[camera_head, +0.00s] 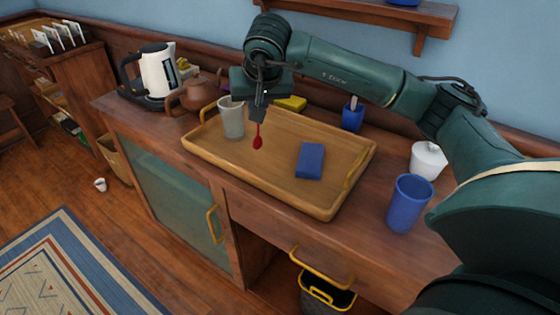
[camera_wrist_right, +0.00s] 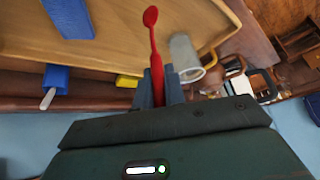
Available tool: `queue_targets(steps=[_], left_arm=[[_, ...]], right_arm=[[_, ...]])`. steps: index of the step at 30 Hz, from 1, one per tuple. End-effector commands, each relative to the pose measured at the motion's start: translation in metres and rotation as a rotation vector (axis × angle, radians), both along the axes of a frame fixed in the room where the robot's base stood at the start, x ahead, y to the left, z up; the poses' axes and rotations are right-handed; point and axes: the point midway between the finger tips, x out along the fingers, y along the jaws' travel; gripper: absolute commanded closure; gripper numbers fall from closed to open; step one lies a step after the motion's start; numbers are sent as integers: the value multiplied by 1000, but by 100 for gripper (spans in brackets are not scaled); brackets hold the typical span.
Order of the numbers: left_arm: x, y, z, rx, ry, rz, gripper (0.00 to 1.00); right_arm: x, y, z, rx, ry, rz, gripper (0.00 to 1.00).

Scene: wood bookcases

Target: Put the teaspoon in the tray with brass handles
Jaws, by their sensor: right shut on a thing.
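The red teaspoon (camera_head: 257,140) hangs bowl-down from my right gripper (camera_head: 260,108), over the wooden tray. In the right wrist view the teaspoon (camera_wrist_right: 152,30) sticks out from between the fingers of my right gripper (camera_wrist_right: 160,88), which is shut on its handle. The wooden tray (camera_head: 275,194) has brass handles at its two ends and stands on the counter; its floor also shows in the wrist view (camera_wrist_right: 120,45). The spoon's bowl looks clear of the tray floor, though the exact gap is hard to tell. My left gripper is not in view.
In the tray are a clear tumbler (camera_head: 231,118) and a blue block (camera_head: 310,160). A yellow item (camera_head: 290,104) lies at the back edge. The tray's front-middle is bare.

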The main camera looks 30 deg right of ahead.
Motion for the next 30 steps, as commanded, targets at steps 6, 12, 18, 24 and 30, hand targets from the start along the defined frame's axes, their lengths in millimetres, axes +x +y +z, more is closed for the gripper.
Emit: queue_targets(steps=[6,12,18,24,30], left_arm=[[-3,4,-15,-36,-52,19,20],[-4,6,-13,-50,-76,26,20],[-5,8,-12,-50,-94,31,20],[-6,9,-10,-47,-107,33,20],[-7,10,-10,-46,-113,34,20]], right_arm=[[28,-49,28,-34,10,-245,100],[32,-70,47,-47,26,-350,100],[31,-73,18,-51,34,-364,100],[32,-73,-8,-51,30,-364,100],[31,-73,-27,-50,31,-362,100]])
